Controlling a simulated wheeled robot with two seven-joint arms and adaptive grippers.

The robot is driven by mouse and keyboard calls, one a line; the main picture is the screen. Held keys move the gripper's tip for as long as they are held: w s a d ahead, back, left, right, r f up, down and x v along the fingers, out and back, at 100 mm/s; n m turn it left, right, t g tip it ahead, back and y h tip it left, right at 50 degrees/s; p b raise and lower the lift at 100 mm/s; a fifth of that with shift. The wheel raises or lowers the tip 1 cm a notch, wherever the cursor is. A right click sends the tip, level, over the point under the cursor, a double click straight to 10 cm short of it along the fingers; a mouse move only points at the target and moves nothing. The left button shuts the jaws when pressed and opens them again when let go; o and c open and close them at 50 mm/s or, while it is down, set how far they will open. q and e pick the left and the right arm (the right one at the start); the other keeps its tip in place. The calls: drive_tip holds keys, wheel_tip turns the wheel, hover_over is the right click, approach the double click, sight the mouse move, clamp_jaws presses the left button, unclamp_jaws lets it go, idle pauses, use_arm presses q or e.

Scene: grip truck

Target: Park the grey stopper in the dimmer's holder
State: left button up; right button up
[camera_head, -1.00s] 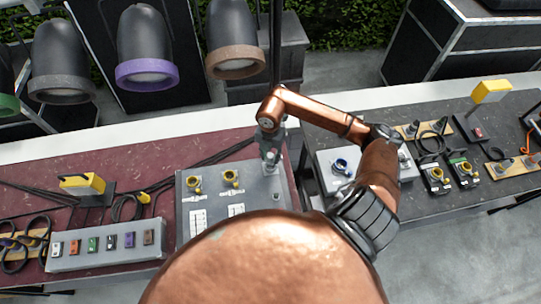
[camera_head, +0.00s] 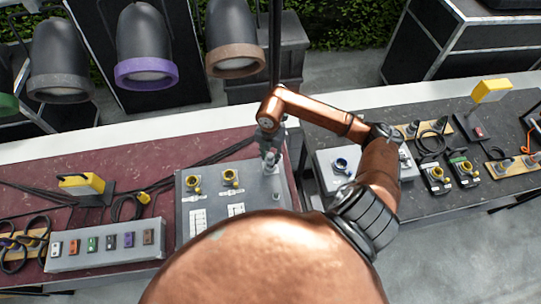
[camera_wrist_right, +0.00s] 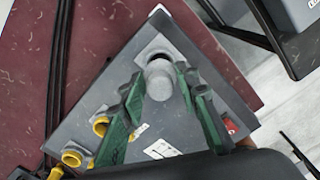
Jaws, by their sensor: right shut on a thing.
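The dimmer is a grey box (camera_head: 205,218) on the dark red table, with two yellow-ringed sockets and white label panels on top. My right gripper (camera_head: 269,163) is over its far right part. In the right wrist view the green fingers (camera_wrist_right: 160,92) are shut on the grey stopper (camera_wrist_right: 159,82), which shows its rounded end. A dark-rimmed round holder (camera_wrist_right: 157,54) shows on the dimmer's top just beyond the stopper. The stopper partly covers the holder, so I cannot tell whether it is inside or above it. My left gripper is not in view.
A grey strip box with coloured switches (camera_head: 105,250) stands left of the dimmer. A grey box with a blue socket (camera_head: 330,180) stands to the right on a dark table, across a gap. Dark cables (camera_head: 220,152) lie behind the dimmer. Stage lamps (camera_head: 145,45) hang at the back.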

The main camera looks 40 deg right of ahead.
sight(270, 160)
drive_tip(key=shift+f+b, duration=1.35)
drive_tip(key=shift+f, duration=0.4)
idle(0.7)
drive_tip(key=o, duration=1.2)
drive_tip(key=shift+o, duration=0.2)
drive_tip(key=o, duration=0.3)
drive_tip(key=shift+r+p, duration=1.65)
drive_tip(key=shift+r, duration=0.9)
drive_tip(key=shift+s, duration=0.1)
